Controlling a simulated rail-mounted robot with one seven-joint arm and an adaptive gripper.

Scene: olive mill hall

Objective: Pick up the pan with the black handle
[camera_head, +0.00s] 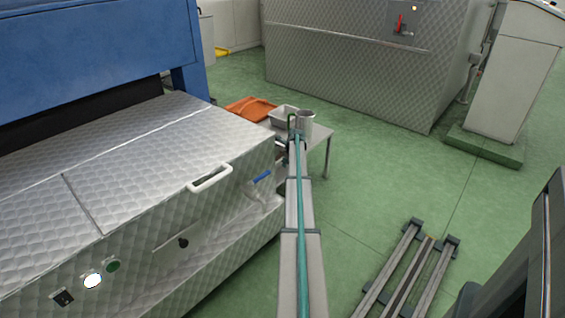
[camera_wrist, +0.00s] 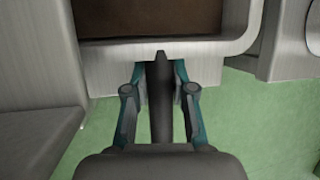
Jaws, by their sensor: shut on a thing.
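The pan (camera_wrist: 162,52) fills the top of the wrist view, a metal body with a rounded rim and a brown inside. Its black handle (camera_wrist: 160,110) points towards me between the two fingers. My gripper (camera_wrist: 159,80) is shut on this handle. In the head view a light grey rectangular pan (camera_head: 283,112) shows by the far end of my arm, on the small table. My arm hides most of the gripper and the handle there. I cannot tell whether the pan rests on the table or is raised.
A metal pot (camera_head: 304,122) stands close at the pan's right. An orange tray (camera_head: 249,108) lies to the left on the small table (camera_head: 320,134). A quilted metal machine (camera_head: 160,170) stands close on my arm's left. Green floor (camera_head: 375,170) is open on the right.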

